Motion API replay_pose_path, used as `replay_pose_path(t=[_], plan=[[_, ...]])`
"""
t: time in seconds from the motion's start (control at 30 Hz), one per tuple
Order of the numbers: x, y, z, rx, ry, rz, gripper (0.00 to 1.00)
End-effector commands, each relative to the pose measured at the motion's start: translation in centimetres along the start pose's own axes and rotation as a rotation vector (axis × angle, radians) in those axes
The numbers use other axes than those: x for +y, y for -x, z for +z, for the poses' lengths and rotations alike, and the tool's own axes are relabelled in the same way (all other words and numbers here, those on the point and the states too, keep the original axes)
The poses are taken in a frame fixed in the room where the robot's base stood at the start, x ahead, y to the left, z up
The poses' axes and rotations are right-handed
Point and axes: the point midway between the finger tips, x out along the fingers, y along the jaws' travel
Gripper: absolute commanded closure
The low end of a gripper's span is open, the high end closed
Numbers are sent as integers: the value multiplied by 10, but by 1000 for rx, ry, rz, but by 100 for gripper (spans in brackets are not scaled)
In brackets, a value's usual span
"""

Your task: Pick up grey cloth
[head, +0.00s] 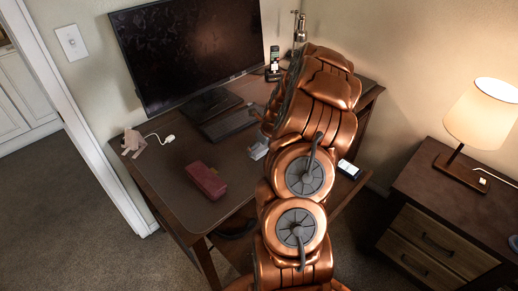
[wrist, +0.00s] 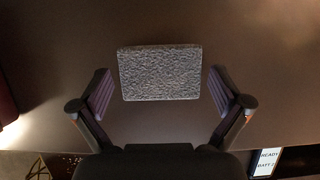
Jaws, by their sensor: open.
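The grey cloth (wrist: 160,73) is a flat, speckled rectangle lying on the dark brown desk blotter in the wrist view. My gripper (wrist: 159,90) is open, with one finger to the left of the cloth and one to the right. Gaps show between the cloth and both fingers, and nothing is held. I cannot tell the height of the fingertips above the desk. In the head view my arm covers most of this area; a small pale grey patch shows at its left edge, and I cannot tell whether it is the cloth.
A dark red case (head: 206,180) lies left of my arm. A phone-like device (head: 348,169) with a lit screen lies at the desk's right edge. A monitor (head: 187,50), keyboard (head: 228,121) and handset (head: 274,62) stand behind. A pinkish figurine (head: 132,142) sits at the left.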

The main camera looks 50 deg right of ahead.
Motion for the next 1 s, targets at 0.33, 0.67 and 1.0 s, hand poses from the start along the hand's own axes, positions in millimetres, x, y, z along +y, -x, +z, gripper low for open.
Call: replay_pose_path(t=[0.33, 0.67, 1.0], plan=[[0, -2, 0, -1, 0, -1, 6], [0, -2, 0, -1, -1, -1, 36], [-1, 2, 2, -1, -1, -1, 36]])
